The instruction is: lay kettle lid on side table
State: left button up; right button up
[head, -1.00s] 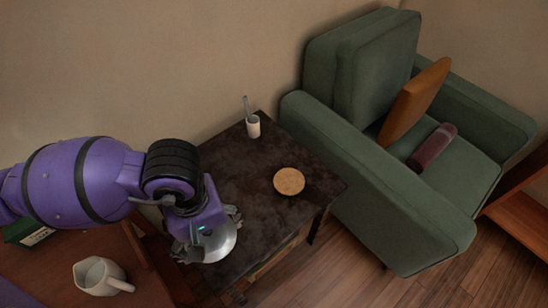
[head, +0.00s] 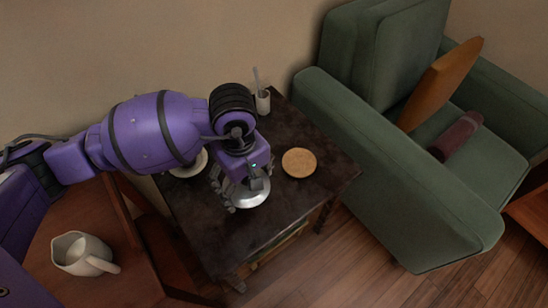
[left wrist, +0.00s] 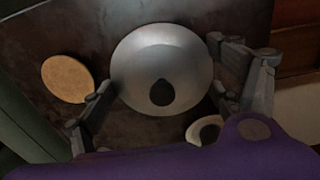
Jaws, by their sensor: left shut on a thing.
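The kettle lid (head: 252,194) is a shiny metal dome with a dark knob. My left gripper (head: 241,188) is shut on it from above. In the left wrist view the lid (left wrist: 160,50) lies between the fingers, its black knob facing the camera. The side table (head: 198,225) has a dark, worn top, and the lid is over its middle. I cannot tell whether the lid touches the top or hangs just above it. My right gripper is not in view.
A round cork mat (head: 299,162) lies right of the lid. A cup with a spoon (head: 263,101) stands at the back corner. A pale round dish (head: 190,166) is partly hidden behind my arm. A white jug (head: 80,253) stands on a wooden surface, and a green armchair (head: 400,180) stands right.

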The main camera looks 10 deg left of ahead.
pick_arm(q)
jog(key=w+f, duration=0.1)
jog(key=w+d+f, duration=0.1)
jog(key=f, duration=0.1)
jog(key=shift+w, duration=0.15)
jog(key=shift+w+f+b, duration=0.1)
jog(key=shift+f+b, duration=0.25)
jog(key=shift+f, duration=1.3)
jog(key=shift+f, duration=0.15)
jog(key=o, duration=1.3)
